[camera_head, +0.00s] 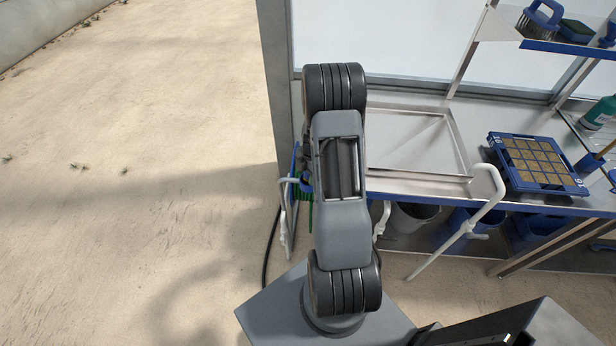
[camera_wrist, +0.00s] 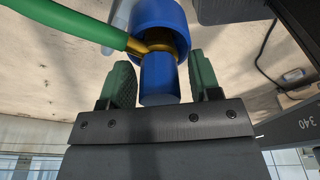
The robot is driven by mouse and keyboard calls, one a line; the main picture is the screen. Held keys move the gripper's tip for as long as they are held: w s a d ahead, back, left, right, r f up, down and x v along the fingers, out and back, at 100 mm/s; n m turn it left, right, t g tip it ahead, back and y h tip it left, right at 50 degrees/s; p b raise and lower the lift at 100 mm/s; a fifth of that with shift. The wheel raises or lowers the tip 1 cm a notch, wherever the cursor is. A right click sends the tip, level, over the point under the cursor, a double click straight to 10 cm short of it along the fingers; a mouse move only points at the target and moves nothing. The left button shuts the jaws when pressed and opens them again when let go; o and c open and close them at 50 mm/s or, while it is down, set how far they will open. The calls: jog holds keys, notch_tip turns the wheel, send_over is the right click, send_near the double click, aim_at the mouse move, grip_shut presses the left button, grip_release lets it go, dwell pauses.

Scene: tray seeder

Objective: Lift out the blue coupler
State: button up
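The blue coupler (camera_wrist: 160,75) shows in the wrist view as a blue cylinder, with a wider blue collar (camera_wrist: 160,20) beyond it. A brass fitting joins it to a green hose (camera_wrist: 90,24) that runs off to the upper left. My gripper (camera_wrist: 162,82) has its two green-padded fingers on either side of the cylinder, with narrow gaps showing on both sides. It looks open around the coupler. In the head view my arm hides the gripper; a bit of blue and green hose (camera_head: 303,190) shows at the arm's left edge.
A steel bench with a shallow sink tray (camera_head: 468,160) stands right of my arm. A blue seed tray (camera_head: 562,188) sits on the bench. White bent pipes (camera_head: 470,228) stand in front, with buckets below. Open sandy floor lies left.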

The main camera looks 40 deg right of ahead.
jog(key=c, duration=0.9)
jog(key=shift+r, duration=0.2)
